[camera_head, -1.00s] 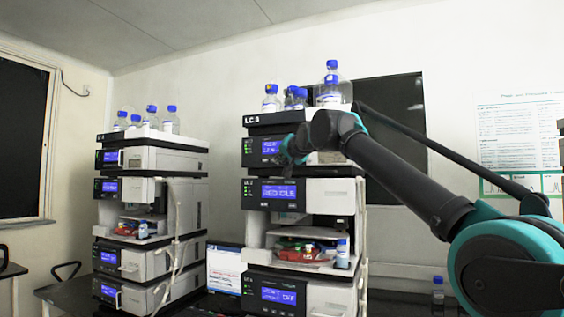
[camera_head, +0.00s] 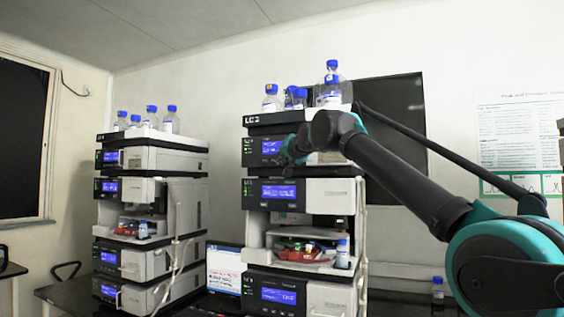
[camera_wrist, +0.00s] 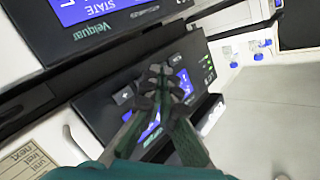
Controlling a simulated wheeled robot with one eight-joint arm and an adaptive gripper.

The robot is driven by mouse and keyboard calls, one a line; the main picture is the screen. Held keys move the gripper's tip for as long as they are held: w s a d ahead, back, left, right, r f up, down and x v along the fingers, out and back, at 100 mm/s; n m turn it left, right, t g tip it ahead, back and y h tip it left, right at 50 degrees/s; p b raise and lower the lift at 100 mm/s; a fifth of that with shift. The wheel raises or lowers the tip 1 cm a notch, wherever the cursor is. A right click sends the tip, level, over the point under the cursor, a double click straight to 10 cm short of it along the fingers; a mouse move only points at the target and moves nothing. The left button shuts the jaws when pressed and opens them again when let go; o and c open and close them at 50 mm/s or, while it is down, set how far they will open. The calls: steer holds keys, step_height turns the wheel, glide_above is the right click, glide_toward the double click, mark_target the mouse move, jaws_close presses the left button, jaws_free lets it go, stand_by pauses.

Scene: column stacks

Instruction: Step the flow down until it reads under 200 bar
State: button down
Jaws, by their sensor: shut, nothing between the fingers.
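The LC 3 column stack (camera_head: 300,119) stands in the middle of the head view. Its top module has a dark front panel with a blue display (camera_head: 271,147), partly behind my gripper; I cannot read its figures. My gripper (camera_head: 287,152) is at this panel. In the wrist view my gripper (camera_wrist: 156,72) is shut and empty, its fingertips over a dark Velquar panel near a small button (camera_wrist: 123,95). Blue display areas (camera_wrist: 184,84) show on both sides of the fingers. I cannot tell whether the fingertips touch the panel.
Blue-capped bottles (camera_head: 331,88) stand on the stack's top. A lower module with a blue display (camera_head: 279,191) sits below, above an open bay with a red tray (camera_head: 300,254). A second stack (camera_head: 150,215) stands left.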

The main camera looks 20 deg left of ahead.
steer(key=shift+w, duration=0.1)
stand_by(0.5)
steer(key=shift+w, duration=0.35)
steer(key=shift+w, duration=0.4)
stand_by(0.6)
steer(key=shift+s, duration=0.85)
steer(key=s, duration=0.5)
steer(key=shift+a, duration=0.2)
stand_by(0.9)
